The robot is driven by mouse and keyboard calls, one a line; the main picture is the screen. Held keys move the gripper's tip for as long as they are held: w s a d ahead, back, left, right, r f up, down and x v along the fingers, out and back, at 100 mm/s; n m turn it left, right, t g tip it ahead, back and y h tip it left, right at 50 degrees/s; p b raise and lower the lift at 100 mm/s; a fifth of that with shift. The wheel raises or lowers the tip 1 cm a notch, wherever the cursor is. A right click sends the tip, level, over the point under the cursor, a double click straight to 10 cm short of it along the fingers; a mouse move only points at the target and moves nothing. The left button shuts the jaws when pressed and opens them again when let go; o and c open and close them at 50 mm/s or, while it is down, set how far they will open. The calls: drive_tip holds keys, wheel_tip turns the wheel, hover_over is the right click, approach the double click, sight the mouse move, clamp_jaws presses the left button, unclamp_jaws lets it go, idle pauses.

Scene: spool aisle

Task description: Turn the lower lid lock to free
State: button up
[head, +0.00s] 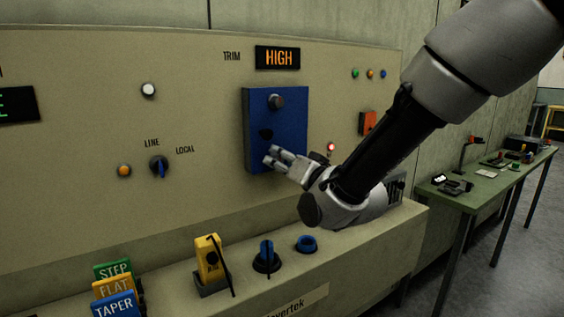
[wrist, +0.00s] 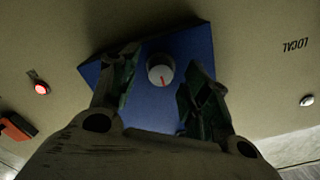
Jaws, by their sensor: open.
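A blue lid panel (head: 291,134) is on the beige console wall. A grey round lock knob (head: 276,101) shows near its top. In the wrist view, which is upside down, a pale round knob (wrist: 160,70) with a red pointer line sits on the blue panel (wrist: 155,106). It appears to be the lower lock, hidden behind my gripper in the head view. My gripper (head: 273,156) is open in front of the lower part of the panel. Its fingers (wrist: 160,88) stand either side of the knob in the wrist view; contact cannot be told.
A lit red lamp (head: 331,147) and an orange block (head: 367,122) are right of the panel. A LINE/LOCAL selector (head: 159,166) is to the left. Below, the ledge carries a yellow lever (head: 209,259), a blue-topped knob (head: 266,257) and a blue ring (head: 307,243).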

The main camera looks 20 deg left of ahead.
drive_tip(key=v, duration=1.1)
drive_tip(key=shift+s+d, duration=0.1)
drive_tip(key=s+d+f+n+g+h, duration=0.2)
drive_tip(key=s+d+f+g+h, duration=0.15)
drive_tip(key=f, duration=0.35)
drive_tip(key=s+d+f+n+g+h, duration=0.2)
drive_tip(key=d+f+g+h, duration=0.15)
drive_tip(key=f, duration=0.35)
drive_tip(key=s+d+r+m+h, duration=0.2)
drive_tip(key=s+d+r, duration=0.1)
drive_tip(key=d, duration=1)
drive_tip(key=s+d+r+m+h, duration=0.2)
drive_tip(key=s+d+r, duration=0.1)
drive_tip(key=d, duration=1.1)
drive_tip(key=s+d+r+m+h, duration=0.2)
drive_tip(key=d+r, duration=0.3)
drive_tip(key=d, duration=0.8)
drive_tip(key=shift+s+d+m+h, duration=0.4)
drive_tip(key=shift+s+m, duration=0.1)
drive_tip(key=shift+s, duration=0.15)
